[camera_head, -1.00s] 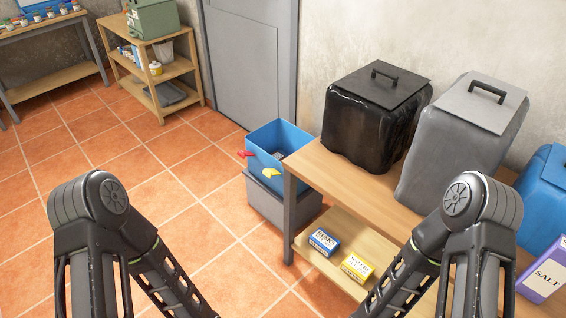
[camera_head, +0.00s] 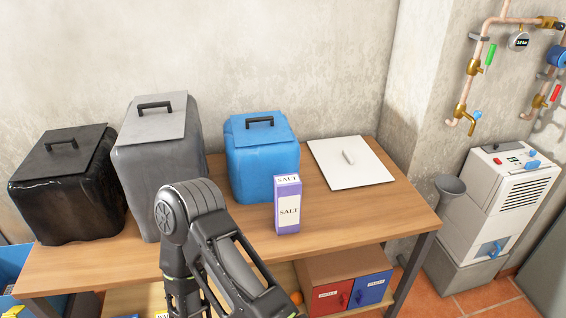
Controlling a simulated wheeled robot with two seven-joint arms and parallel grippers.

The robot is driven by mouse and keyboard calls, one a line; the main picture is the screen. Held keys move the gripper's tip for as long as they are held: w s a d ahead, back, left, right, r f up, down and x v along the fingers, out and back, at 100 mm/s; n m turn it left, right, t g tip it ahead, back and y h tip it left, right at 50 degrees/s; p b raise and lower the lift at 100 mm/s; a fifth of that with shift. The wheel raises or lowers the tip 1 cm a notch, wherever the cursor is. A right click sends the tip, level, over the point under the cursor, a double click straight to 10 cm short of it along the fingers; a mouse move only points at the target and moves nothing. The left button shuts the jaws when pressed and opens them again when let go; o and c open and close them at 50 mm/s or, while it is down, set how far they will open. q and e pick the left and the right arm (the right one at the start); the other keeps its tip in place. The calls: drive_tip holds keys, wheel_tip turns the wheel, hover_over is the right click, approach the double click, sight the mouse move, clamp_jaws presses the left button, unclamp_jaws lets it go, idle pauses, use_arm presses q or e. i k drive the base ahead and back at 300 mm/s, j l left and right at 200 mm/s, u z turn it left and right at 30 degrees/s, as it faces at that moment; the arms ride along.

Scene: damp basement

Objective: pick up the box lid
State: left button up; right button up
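A flat white lid (camera_head: 335,172) with a small grey handle lies on the right part of the wooden table, apart from the bins. Three bins stand to its left, each with a flat handled lid on top: a black lid (camera_head: 62,152), a grey lid (camera_head: 152,120) and a blue lid (camera_head: 262,132). I cannot tell from the picture which one the task calls the box lid. One of my arms shows in the lower middle, in front of the table, but its gripper is below the picture. Neither gripper is in view.
A purple and white salt carton (camera_head: 288,212) stands upright on the wooden table (camera_head: 390,215), in front of the blue bin. A red and blue cabinet (camera_head: 345,285) sits on the lower shelf. A white machine (camera_head: 505,185) and copper pipes (camera_head: 480,70) are at the right.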

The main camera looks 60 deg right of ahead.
sight(344, 163)
drive_tip(key=k+l, duration=0.2)
drive_tip(key=l, duration=0.2)
drive_tip(key=k+l, duration=0.25)
drive_tip(key=l, duration=0.15)
drive_tip(key=k+l+z, duration=0.1)
drive_tip(key=l, duration=0.3)
drive_tip(key=k+l, duration=0.3)
drive_tip(key=l, duration=0.1)
